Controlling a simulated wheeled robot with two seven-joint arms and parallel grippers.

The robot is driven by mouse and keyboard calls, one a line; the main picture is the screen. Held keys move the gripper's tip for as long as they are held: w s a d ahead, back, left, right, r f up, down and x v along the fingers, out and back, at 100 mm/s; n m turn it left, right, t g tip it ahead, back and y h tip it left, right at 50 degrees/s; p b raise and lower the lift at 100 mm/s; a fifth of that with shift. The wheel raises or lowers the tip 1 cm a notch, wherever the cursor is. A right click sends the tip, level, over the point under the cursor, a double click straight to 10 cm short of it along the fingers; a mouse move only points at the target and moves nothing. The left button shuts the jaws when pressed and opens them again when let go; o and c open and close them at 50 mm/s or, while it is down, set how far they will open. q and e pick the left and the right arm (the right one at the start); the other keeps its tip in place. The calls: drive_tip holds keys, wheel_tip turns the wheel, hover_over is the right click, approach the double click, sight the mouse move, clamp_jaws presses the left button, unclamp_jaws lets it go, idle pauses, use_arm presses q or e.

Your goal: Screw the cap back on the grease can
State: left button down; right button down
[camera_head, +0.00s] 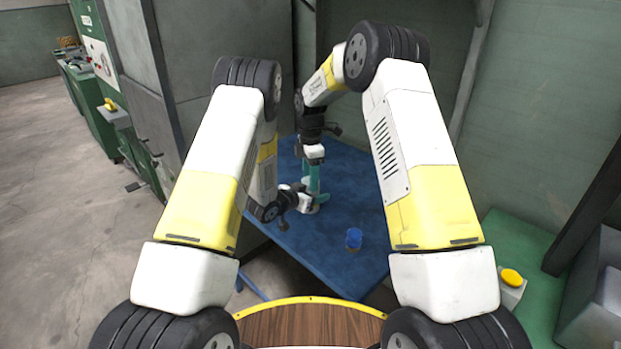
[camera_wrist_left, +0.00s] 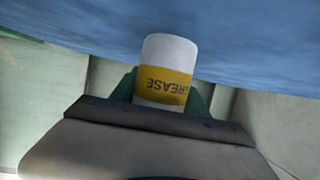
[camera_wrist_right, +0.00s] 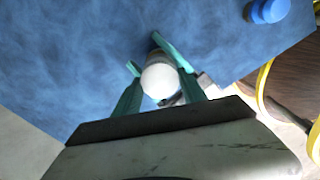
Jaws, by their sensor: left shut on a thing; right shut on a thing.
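The grease can (camera_wrist_left: 160,65) is white with a yellow band; its lettering appears upside down in the left wrist view. My left gripper (camera_head: 300,201) comes in sideways, low over the blue table, and its green fingers are shut on the can. My right gripper (camera_head: 313,180) points down from above, and its long green fingers are shut around the same can, whose round white end (camera_wrist_right: 160,81) shows between them. A blue, cap-like round piece (camera_head: 354,238) stands apart on the table; it also shows in the right wrist view (camera_wrist_right: 268,10). The fingers' contacts are partly hidden.
The blue table (camera_head: 335,262) is otherwise clear around the grippers. A wooden top with a yellow rim (camera_head: 310,322) lies at the front. A green surface with a yellow button box (camera_head: 511,279) is at the right. Grey cabinets and a wall stand behind.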

drive_tip(key=c, duration=0.6)
unclamp_jaws()
drive_tip(key=shift+c, duration=0.2)
drive_tip(key=shift+r, duration=2.3)
drive_tip(key=shift+c, duration=0.4)
wheel_tip(320, 180, up, 3)
drive_tip(key=n, duration=0.5)
drive_tip(key=shift+r, duration=0.2)
